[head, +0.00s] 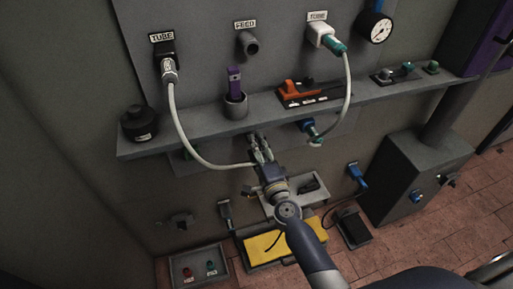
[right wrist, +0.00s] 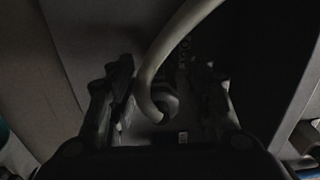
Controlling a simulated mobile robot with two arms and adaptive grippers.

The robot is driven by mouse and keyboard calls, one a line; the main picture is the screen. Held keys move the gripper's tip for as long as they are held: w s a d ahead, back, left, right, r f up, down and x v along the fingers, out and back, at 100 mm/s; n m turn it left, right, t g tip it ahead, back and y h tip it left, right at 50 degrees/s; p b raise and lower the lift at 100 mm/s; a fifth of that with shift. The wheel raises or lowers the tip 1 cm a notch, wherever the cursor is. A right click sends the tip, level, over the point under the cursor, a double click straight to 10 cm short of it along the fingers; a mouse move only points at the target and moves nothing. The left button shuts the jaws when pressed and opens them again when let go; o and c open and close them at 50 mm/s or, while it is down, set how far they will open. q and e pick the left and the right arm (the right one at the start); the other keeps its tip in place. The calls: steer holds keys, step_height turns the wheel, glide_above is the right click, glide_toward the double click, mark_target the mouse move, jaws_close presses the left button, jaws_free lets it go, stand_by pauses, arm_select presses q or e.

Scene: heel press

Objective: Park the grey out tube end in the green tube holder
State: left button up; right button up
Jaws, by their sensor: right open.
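A pale grey tube (head: 183,133) hangs from the dark left port labelled TUBE (head: 167,52) and curves down to my right gripper (head: 260,150) below the shelf. In the right wrist view my right gripper (right wrist: 163,85) is open, and the tube (right wrist: 150,65) bends down between its fingers, beside a dark round part (right wrist: 167,100). The picture is too dark to tell whether the fingers touch it. My left gripper is not in view.
A second tube (head: 348,95) runs from the white right port to a teal end (head: 312,132) under the shelf (head: 215,123). Below are a yellow pad (head: 265,247), a tray (head: 199,272) and a grey cabinet (head: 408,185).

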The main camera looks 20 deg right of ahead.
jaws_close()
steer(key=shift+s, duration=0.1)
steer(key=shift+s+d, duration=0.1)
steer(key=shift+s, duration=2.8)
steer(key=shift+s, duration=0.1)
